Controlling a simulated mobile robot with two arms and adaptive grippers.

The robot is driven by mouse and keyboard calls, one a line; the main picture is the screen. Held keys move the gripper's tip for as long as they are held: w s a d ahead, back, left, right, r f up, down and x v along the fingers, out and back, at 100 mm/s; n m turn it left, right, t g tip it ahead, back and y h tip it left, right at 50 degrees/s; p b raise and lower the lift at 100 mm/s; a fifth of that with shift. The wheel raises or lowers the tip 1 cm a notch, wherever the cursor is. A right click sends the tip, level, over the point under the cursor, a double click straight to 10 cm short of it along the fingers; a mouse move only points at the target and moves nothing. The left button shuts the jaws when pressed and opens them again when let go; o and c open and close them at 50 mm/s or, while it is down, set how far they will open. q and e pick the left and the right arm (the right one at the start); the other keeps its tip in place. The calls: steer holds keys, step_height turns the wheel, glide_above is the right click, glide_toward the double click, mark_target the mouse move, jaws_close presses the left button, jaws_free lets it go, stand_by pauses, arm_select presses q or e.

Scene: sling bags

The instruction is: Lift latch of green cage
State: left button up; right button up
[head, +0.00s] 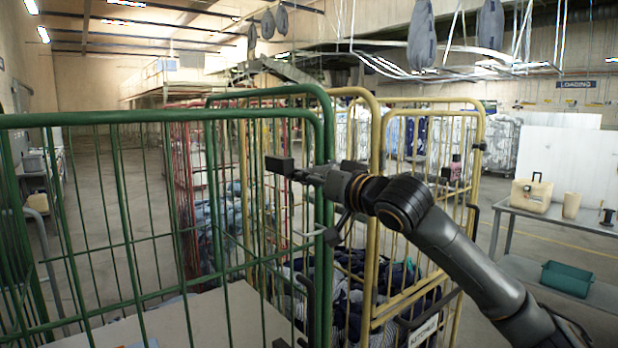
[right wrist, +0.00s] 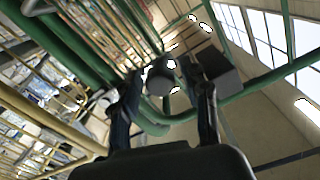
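The green cage (head: 160,117) fills the left and middle of the head view, its near tubular frame upright. A small dark fitting with a thin light rod (head: 331,236) sits on its right post, seemingly the latch. My right gripper (head: 285,166) is in front of the cage's right end, above that fitting. In the right wrist view my right gripper (right wrist: 170,95) has its fingers apart. A dark rounded piece (right wrist: 160,78) shows between them; I cannot tell whether it is part of the latch or touches a finger. Green tubes pass close behind the fingertips. My left gripper is out of view.
A yellow cage (head: 480,125) with dark cloth stands just right of the green one, under my right arm. A red cage (head: 180,190) is behind. A table (head: 510,211) with a beige box (head: 531,195) is at the right. Grey bags (head: 422,35) hang overhead.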

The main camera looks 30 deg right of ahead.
jaws_close()
steer(key=shift+r, duration=0.1)
